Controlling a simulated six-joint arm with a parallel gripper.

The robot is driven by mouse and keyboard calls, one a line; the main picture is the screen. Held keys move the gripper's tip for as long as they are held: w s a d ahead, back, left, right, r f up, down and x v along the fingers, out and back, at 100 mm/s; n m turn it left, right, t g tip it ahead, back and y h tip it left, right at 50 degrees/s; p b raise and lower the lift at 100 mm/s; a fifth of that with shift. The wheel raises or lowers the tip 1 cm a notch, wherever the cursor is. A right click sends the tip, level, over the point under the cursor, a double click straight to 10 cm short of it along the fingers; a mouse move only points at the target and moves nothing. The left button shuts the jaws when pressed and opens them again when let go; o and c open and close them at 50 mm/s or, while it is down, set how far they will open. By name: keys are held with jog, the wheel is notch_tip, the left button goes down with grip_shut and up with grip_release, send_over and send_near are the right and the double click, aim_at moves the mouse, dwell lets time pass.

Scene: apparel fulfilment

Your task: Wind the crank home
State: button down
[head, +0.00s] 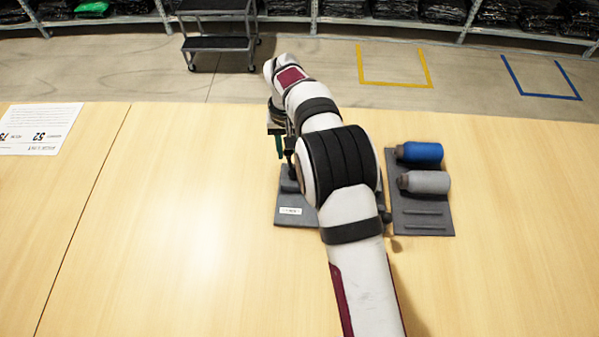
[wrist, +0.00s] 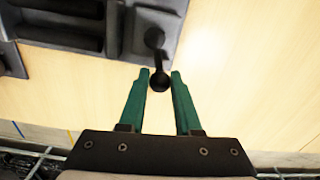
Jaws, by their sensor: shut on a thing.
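My gripper (wrist: 160,72) shows in the wrist view with two green fingers on either side of the crank's dark round knob (wrist: 159,82). It is shut on this knob. The dark crank arm runs up from the knob to a round pivot (wrist: 154,38) on the grey base (wrist: 170,6). In the head view my gripper (head: 279,143) is partly hidden by my arm, at the far side of the grey crank base (head: 290,222). The base has a small white label (head: 290,211). My arm covers most of the crank there.
A printed sheet (head: 38,128) lies at the table's far left. The left table (head: 170,240) is clear. A cart (head: 217,45) stands beyond the table.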

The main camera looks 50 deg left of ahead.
jog(key=shift+s+a+r, duration=0.2)
jog(key=shift+s+a, duration=0.2)
jog(key=shift+s, duration=0.1)
jog(key=shift+s+r, duration=0.1)
jog(key=shift+s, duration=0.55)
jog(key=shift+s+d+f, duration=0.15)
jog(key=shift+s+d, duration=0.05)
jog(key=shift+s, duration=0.25)
jog(key=shift+s+d+f, duration=0.1)
jog(key=shift+s+d, duration=0.1)
jog(key=shift+s, duration=0.25)
jog(key=shift+s+d+f, duration=0.1)
jog(key=shift+s+d, duration=0.45)
jog(key=shift+s, duration=0.15)
jog(key=c, duration=0.6)
grip_release()
jog(key=shift+c, duration=0.2)
notch_tip(320, 180, up, 7)
